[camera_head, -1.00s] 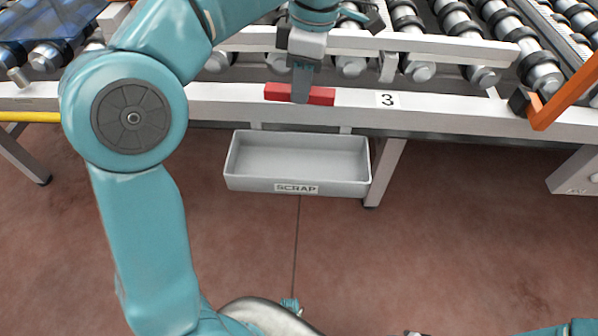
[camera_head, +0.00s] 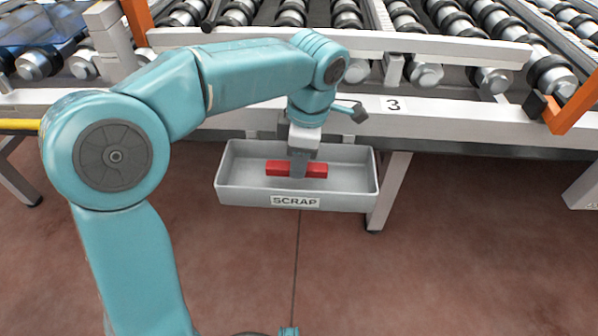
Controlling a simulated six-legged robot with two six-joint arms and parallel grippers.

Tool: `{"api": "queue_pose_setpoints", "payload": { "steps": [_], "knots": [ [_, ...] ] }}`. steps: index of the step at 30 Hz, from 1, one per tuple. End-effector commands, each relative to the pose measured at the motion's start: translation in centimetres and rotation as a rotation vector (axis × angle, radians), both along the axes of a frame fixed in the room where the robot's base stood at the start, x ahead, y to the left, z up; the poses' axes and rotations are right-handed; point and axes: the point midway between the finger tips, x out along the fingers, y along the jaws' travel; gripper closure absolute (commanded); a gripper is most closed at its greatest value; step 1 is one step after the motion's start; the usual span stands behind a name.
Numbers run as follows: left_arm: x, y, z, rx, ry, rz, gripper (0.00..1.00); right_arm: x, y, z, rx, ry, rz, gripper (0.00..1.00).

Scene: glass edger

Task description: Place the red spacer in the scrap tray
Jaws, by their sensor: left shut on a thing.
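The red spacer (camera_head: 316,170) is a short red bar, held level over the inside of the scrap tray. My left gripper (camera_head: 298,172) is shut on its middle, pointing down, and hides that part of the bar. The grey scrap tray (camera_head: 240,188) hangs below the front rail and bears a SCRAP label. I cannot tell whether the spacer touches the tray floor. My right gripper is not in view.
The white front rail (camera_head: 450,113) of the conveyor, marked 3, runs just behind the tray. Rollers (camera_head: 425,75) lie beyond it. An orange bracket (camera_head: 570,110) stands at the right. The floor in front of the tray is clear.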

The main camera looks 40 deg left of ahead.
Motion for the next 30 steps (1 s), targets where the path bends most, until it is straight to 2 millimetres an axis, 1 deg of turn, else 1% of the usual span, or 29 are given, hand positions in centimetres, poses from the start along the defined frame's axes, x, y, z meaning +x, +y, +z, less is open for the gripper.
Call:
{"api": "queue_pose_setpoints", "payload": {
  "steps": [1, 4, 6, 11, 15, 16, 17, 18, 26, 29, 30],
  "knots": [
    [0.0, 0.0, -1.3, 0.001, 0.003, 0.000, 1.00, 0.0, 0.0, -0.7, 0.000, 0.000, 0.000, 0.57],
    [0.1, 0.1, -2.8, 0.001, 0.003, 0.001, 1.00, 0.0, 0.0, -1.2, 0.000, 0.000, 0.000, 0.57],
    [0.1, 0.1, -3.0, 0.000, 0.001, 0.000, 1.00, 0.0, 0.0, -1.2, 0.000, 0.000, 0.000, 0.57],
    [0.1, 0.1, -2.9, 0.001, 0.001, 0.000, 1.00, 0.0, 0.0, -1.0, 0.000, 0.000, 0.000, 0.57],
    [0.1, 0.1, -3.3, 0.000, 0.001, 0.000, 1.00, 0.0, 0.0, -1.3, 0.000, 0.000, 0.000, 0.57],
    [0.1, 0.1, -3.2, 0.000, 0.001, 0.000, 0.70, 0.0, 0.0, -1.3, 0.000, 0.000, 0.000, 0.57],
    [0.1, 0.1, -3.2, 0.001, 0.001, 0.000, 0.61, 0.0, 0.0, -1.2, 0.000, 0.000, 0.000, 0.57],
    [0.1, 0.1, -3.1, 0.001, 0.001, 0.000, 0.48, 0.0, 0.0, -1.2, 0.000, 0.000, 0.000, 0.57],
    [0.1, 0.1, -3.1, 0.001, 0.001, 0.000, 0.48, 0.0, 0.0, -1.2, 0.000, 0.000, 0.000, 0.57],
    [0.1, 0.1, -2.5, 0.001, -0.001, 0.000, 0.48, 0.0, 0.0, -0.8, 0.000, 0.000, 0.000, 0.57],
    [0.2, 0.0, -2.0, 0.000, -0.002, 0.000, 0.48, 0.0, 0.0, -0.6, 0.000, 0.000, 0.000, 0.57]
  ]
}}
